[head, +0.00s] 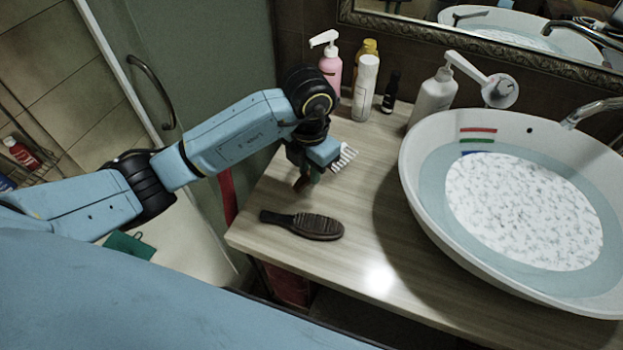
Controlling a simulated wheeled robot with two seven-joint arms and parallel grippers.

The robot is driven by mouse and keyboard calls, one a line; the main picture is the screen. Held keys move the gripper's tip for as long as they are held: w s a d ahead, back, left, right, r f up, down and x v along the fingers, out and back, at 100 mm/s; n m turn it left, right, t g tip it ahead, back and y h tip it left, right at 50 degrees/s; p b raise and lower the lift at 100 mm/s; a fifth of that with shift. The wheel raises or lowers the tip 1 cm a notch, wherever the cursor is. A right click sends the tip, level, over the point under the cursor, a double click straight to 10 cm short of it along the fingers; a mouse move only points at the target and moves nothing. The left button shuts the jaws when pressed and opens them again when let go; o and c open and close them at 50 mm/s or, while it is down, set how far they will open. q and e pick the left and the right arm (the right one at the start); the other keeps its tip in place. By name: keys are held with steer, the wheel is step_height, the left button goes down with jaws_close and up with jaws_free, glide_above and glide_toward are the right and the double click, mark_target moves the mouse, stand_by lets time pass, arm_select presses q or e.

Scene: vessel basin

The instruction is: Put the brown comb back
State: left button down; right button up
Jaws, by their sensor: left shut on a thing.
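A dark brown paddle-shaped comb (315,226) lies flat on the wooden counter, its handle toward the left. My left gripper (312,172) is above the counter, behind the comb and apart from it. It is shut on a small brush whose white bristles (345,157) stick out to its right. A brownish piece shows low at the fingers; I cannot tell whether it belongs to the brush. The arm and gripper hide most of the held thing. My right gripper is not in view.
The wooden counter (345,275) is clear in front of the comb. A white basin (412,185) fills the right side. A pink pump bottle (331,68), a white bottle (366,88), a small black bottle (391,93) and a white pump bottle (432,99) stand at the back.

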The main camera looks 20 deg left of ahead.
arm_select(q)
steer(key=shift+f, duration=2)
steer(key=shift+f, duration=0.1)
steer(key=c, duration=1.3)
jaws_free()
step_height(320, 180, up, 12)
steer(key=shift+r, duration=0.1)
